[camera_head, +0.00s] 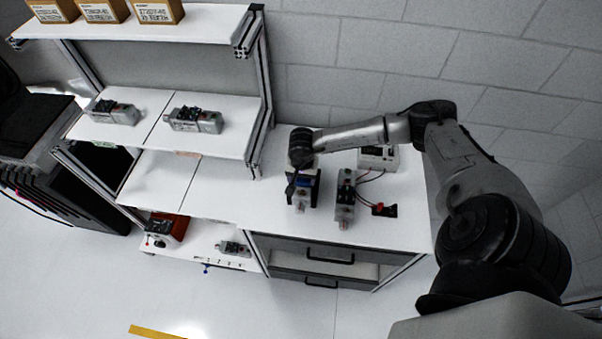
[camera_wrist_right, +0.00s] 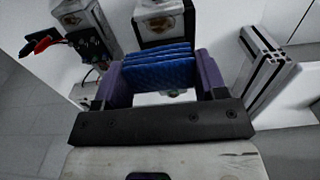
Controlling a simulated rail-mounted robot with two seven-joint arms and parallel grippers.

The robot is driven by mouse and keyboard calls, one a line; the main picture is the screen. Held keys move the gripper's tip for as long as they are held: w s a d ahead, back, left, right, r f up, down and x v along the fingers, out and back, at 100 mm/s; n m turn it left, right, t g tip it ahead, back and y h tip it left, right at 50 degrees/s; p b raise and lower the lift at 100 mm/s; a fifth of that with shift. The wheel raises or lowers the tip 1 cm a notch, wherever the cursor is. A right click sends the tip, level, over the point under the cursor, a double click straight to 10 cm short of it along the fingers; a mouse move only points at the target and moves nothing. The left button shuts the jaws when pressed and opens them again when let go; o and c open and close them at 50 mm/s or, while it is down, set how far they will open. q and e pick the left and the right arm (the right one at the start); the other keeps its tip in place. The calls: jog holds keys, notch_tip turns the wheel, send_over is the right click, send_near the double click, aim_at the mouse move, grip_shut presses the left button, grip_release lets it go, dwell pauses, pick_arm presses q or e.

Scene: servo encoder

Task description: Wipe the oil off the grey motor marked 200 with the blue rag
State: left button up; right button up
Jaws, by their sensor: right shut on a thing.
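My right gripper (camera_head: 302,180) is over the bench, shut on the blue rag (camera_wrist_right: 158,68). The folded rag spans between its purple fingers (camera_wrist_right: 162,76) in the right wrist view. A grey motor with a dark part (camera_head: 299,202) is right under the gripper and partly hidden by it. In the wrist view, a motor end with a brownish smear (camera_wrist_right: 160,24) is just beyond the rag; contact cannot be told. A second grey motor (camera_head: 345,196) stands to its right. The marking 200 is not readable on either. My left gripper is not in view.
A white meter box (camera_head: 378,157) with red and black leads stands behind, its clips (camera_head: 384,210) on the bench (camera_head: 400,230). Shelves at left hold more motors (camera_head: 114,112) (camera_head: 195,119) and brown boxes (camera_head: 158,12). A shelf post (camera_head: 262,115) stands left of the gripper.

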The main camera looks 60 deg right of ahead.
jog(key=shift+f+b, duration=1)
jog(key=shift+f, duration=0.9)
jog(key=shift+f+b, duration=0.3)
jog(key=shift+f, duration=0.25)
